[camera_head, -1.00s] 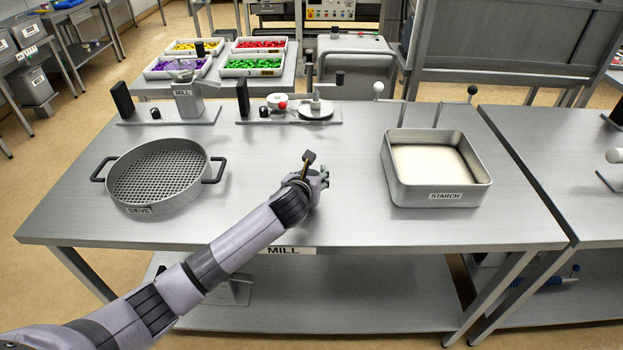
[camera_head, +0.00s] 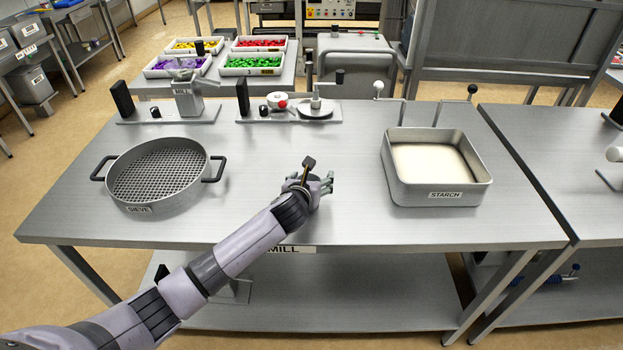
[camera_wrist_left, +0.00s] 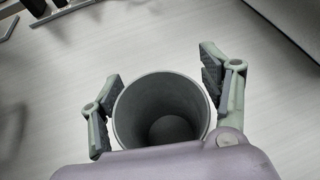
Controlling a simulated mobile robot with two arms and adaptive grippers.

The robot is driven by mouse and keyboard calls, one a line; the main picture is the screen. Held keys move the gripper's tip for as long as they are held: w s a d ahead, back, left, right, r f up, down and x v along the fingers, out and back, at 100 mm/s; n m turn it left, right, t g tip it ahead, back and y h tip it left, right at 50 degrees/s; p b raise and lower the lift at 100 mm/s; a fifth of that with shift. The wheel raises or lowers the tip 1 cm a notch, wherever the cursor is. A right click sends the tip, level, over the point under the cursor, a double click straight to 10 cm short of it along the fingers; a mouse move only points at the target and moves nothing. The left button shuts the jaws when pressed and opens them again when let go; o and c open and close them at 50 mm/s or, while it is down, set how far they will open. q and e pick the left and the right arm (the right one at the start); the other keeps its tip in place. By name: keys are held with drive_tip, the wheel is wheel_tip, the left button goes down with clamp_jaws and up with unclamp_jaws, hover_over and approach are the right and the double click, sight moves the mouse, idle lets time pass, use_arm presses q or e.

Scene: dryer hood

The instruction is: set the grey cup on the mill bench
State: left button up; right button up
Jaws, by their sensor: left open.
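The grey cup (camera_wrist_left: 160,112) shows in the left wrist view, with its open mouth facing the camera and an empty inside. It is between the two spread fingers of my left gripper (camera_wrist_left: 160,85), with a narrow gap at the fingers. In the head view my left gripper (camera_head: 322,184) is low over the middle of the mill bench (camera_head: 345,225), and the cup is hidden or too small to make out there. The bench's pale metal top fills the background of the wrist view. Whether the cup's base touches the bench is hidden. My right gripper is out of view.
A sieve (camera_head: 160,178) stands left on the bench and a starch tray (camera_head: 437,195) right. A mill unit (camera_head: 187,105) and a second device (camera_head: 290,112) line the back edge. Bare bench lies around my gripper. Trays of coloured pieces (camera_head: 252,66) stand on a table behind.

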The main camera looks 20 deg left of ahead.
use_arm(q)
drive_tip(key=shift+r, duration=0.2)
drive_tip(key=v, duration=1.2)
drive_tip(key=shift+f, duration=0.1)
